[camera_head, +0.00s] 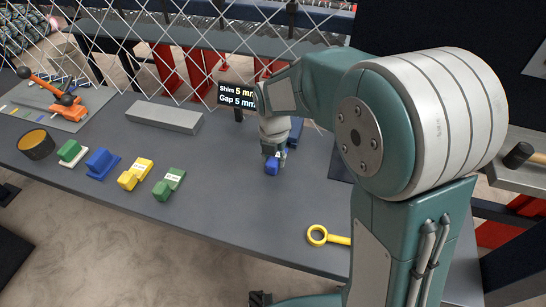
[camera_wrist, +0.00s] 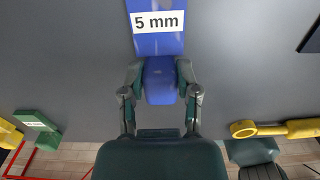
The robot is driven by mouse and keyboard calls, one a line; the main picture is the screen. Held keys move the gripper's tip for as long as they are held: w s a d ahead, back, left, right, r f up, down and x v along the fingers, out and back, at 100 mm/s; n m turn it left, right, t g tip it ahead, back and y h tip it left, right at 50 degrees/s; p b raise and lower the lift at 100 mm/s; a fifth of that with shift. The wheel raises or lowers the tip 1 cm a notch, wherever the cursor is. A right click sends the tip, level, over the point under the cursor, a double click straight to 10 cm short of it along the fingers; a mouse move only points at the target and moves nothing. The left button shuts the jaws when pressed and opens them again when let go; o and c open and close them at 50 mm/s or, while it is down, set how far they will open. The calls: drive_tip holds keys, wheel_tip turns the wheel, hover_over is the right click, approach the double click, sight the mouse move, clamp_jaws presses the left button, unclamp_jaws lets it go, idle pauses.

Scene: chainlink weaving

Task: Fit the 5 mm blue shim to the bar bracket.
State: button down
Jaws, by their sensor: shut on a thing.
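My gripper (camera_wrist: 160,80) is shut on the blue shim (camera_wrist: 158,42), with one finger on each side of its raised grip block. The shim's white label reads "5 mm" and faces up in the wrist view. In the head view my gripper (camera_head: 273,153) points down over the grey table, and the shim's blue block (camera_head: 272,167) shows at its tips. I cannot tell whether the shim touches the table. A small dark display (camera_head: 237,95) behind reads "Shim 5 mm" and "Gap 5 mm". I cannot clearly make out the bar bracket; a long grey bar (camera_head: 164,117) lies at the back left.
Green (camera_head: 71,151), blue (camera_head: 102,163), yellow (camera_head: 135,174) and another green block (camera_head: 168,183) stand left. A dark round container (camera_head: 36,144) and an orange-handled clamp (camera_head: 50,87) are farther left. A yellow ring-ended tool (camera_head: 318,235) lies near the front edge. Chainlink mesh rises behind.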

drive_tip(key=shift+w+d, duration=0.25)
drive_tip(key=shift+w, duration=0.4)
drive_tip(key=shift+w+d, duration=0.2)
drive_tip(key=shift+w, duration=0.45)
drive_tip(key=shift+w+d, duration=0.25)
drive_tip(key=shift+w, duration=0.4)
drive_tip(key=shift+c, duration=1.3)
unclamp_jaws()
wheel_tip(320, 180, up, 12)
